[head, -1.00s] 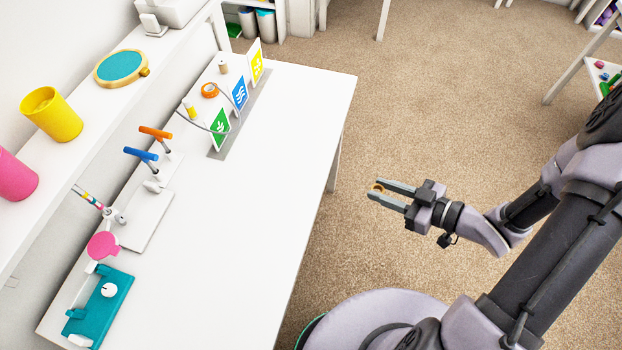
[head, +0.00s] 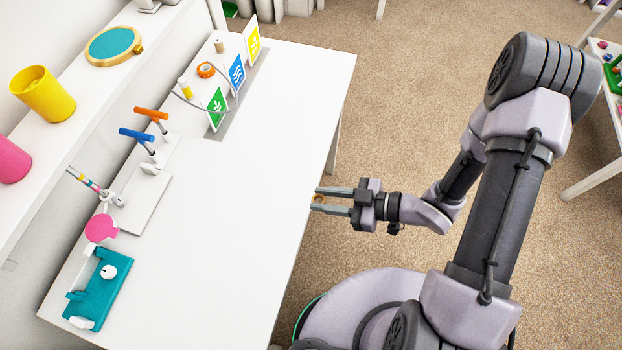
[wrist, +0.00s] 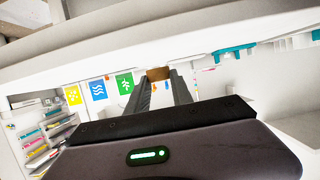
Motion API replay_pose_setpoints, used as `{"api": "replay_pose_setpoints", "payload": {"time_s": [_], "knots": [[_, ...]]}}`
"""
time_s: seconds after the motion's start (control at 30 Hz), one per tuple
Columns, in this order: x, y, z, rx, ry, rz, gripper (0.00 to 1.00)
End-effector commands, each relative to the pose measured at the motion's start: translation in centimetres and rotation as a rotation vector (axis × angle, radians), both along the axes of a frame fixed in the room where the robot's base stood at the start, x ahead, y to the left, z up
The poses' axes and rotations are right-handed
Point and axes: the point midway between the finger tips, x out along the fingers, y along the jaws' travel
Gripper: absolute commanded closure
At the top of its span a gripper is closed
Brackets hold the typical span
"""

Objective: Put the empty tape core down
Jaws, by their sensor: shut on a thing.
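My gripper (head: 318,200) is at the right long edge of the white table (head: 215,190) in the head view, with its fingers pointing left. It is shut on the empty tape core (head: 318,199), a small brown ring that shows between the fingertips. In the wrist view the core (wrist: 158,73) is a brown piece held between the two dark fingers. The fingers hide part of it. I cannot tell the exact height of the core above the table.
Green, blue and yellow cards (head: 237,73) stand at the table's far end with an orange tape roll (head: 206,70). A teal device (head: 98,289), a pink disc (head: 101,228) and blue and orange handles (head: 137,134) line the left side. The table's middle and right are bare.

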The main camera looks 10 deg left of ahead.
Motion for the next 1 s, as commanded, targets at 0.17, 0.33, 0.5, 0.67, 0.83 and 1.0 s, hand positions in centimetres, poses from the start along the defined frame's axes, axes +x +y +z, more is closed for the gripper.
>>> {"api": "replay_pose_setpoints", "payload": {"time_s": [0.17,0.33,0.5,0.67,0.83,1.0], "knots": [[3.9,2.4,-0.7,0.0,-0.003,0.002,1.0],[5.6,3.3,-0.8,0.0,-0.002,0.0,1.0],[7.1,4.3,-3.0,0.0,0.004,-0.001,1.0],[7.1,4.3,-4.0,0.0,0.0,-0.002,1.0],[7.1,4.2,-4.0,0.0,0.0,-0.002,1.0],[7.0,4.2,-4.1,0.0,0.001,-0.003,0.51]]}}
